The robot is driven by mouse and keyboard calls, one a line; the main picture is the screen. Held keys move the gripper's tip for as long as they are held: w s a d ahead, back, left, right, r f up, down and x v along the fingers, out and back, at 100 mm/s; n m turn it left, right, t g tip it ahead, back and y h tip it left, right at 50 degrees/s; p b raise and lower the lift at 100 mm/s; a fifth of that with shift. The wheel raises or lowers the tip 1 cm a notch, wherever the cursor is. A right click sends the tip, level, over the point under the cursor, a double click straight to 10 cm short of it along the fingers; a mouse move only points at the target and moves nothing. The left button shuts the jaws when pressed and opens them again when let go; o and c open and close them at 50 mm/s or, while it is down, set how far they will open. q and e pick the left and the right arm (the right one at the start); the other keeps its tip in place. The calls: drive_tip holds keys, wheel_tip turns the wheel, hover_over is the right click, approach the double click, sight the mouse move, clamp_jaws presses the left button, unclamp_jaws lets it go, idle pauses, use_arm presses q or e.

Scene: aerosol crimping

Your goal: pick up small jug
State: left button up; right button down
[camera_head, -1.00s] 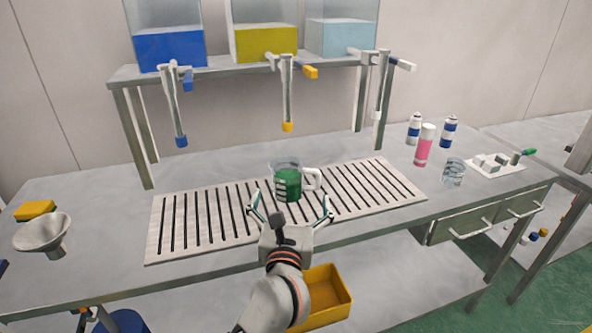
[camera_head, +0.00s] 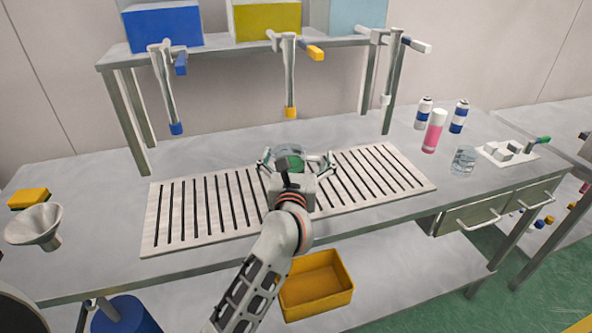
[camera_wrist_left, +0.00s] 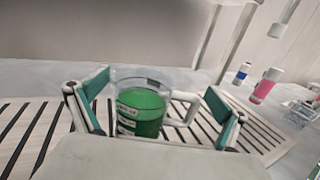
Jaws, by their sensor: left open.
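The small jug is clear with green liquid, dark markings and a white handle on its right. It stands upright on the slatted drain grate (camera_head: 180,215), and its rim (camera_head: 290,152) shows in the head view above my left gripper (camera_head: 297,163), which hides most of it. In the left wrist view the jug (camera_wrist_left: 140,112) stands between the two open teal-padded fingers (camera_wrist_left: 155,112). The fingers are spread on either side, apart from the jug and its handle. My right gripper is not in view.
Dispensing taps hang from a shelf behind the grate, including a yellow-tipped one (camera_head: 290,112). A pink can (camera_head: 434,131) and a glass beaker (camera_head: 464,160) stand at right. A metal funnel (camera_head: 35,226) and yellow block (camera_head: 29,198) are at left. A yellow bin (camera_head: 317,286) is below.

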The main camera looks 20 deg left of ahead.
use_arm(q)
drive_tip(key=shift+w, duration=0.2)
drive_tip(key=shift+f, duration=0.15)
drive_tip(key=c, duration=2.6)
drive_tip(key=shift+c, duration=0.2)
